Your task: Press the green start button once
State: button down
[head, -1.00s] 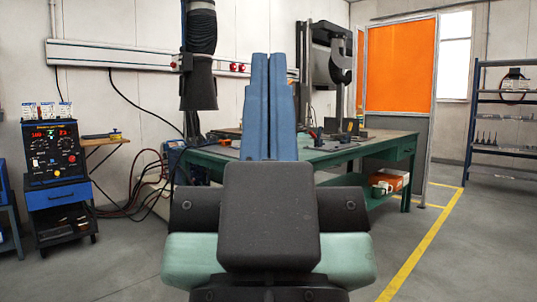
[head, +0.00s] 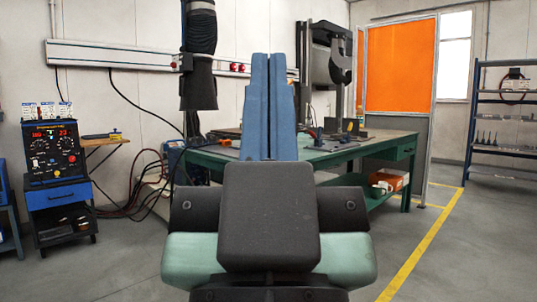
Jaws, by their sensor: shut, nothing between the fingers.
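My gripper (head: 269,62) is in the middle of the head view, with its two blue fingers pressed together and pointing up and away from me. It is shut and empty, and it hides part of the workbench behind it. I cannot make out a green start button for certain. A dark welding power source (head: 54,150) with red number displays, several knobs and small coloured buttons stands at the left, well apart from my gripper. Its controls are too small to tell which is green.
The power source stands on a blue cart (head: 57,195). A green workbench (head: 345,155) stands behind my gripper. A dark hose (head: 199,60) hangs left of my gripper. Cables (head: 135,205) lie on the floor. An orange screen (head: 400,65) and a shelf rack (head: 500,146) are at the right.

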notch_tip(320, 180, up, 50)
jog(key=p, duration=5)
jog(key=shift+r, duration=0.15)
